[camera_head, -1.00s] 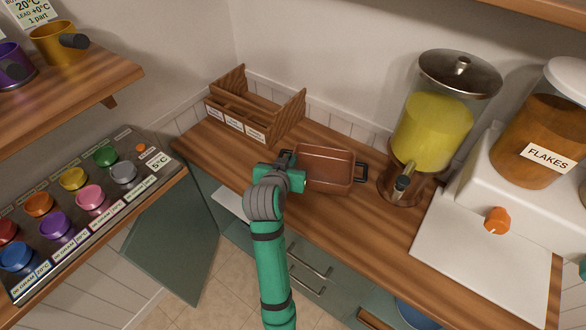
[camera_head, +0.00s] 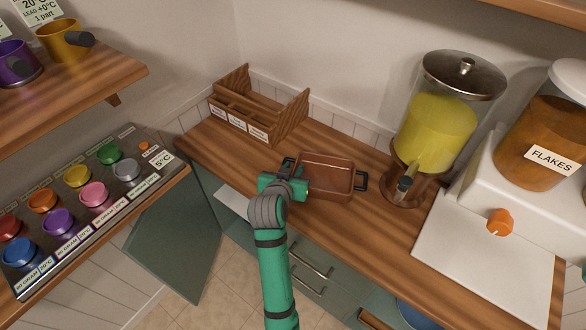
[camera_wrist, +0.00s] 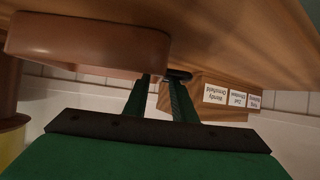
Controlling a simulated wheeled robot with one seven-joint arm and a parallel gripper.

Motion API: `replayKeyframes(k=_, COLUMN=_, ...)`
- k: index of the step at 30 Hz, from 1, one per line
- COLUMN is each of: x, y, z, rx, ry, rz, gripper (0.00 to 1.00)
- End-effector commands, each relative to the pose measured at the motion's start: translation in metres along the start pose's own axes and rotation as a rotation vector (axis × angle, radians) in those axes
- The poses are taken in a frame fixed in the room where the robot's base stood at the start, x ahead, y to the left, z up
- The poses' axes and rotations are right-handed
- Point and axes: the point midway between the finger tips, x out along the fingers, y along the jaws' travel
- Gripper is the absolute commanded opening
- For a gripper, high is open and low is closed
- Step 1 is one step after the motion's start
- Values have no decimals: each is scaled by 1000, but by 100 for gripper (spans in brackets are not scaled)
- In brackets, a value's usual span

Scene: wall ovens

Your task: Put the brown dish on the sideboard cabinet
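The brown dish (camera_head: 330,176) is a rectangular pan with dark side handles. It appears to rest on the wooden top of the sideboard cabinet (camera_head: 385,224), and it shows large at the left of the wrist view (camera_wrist: 85,42). My gripper (camera_head: 293,174) is at the dish's left handle (camera_head: 287,162). In the wrist view the two green fingers (camera_wrist: 160,84) stand apart with a gap between their tips, close to the dish wall. A dark handle part (camera_wrist: 179,74) shows by the right fingertip. Whether the fingers touch it is unclear.
A wooden rack with labels (camera_head: 255,104) stands behind the dish at the left. A yellow-filled dispenser (camera_head: 440,130) stands to the right, near the dish. A green door (camera_head: 172,240) hangs open below. Counter in front is partly clear.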

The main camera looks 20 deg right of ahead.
Motion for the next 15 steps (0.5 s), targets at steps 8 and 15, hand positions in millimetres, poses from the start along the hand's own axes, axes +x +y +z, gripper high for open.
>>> replayKeyframes(k=8, x=-8, y=0, z=-2, rx=0, ry=1, rz=-1, gripper=24)
replayKeyframes(k=15, x=-51, y=-1, z=-2, rx=0, ry=2, rz=-3, gripper=24)
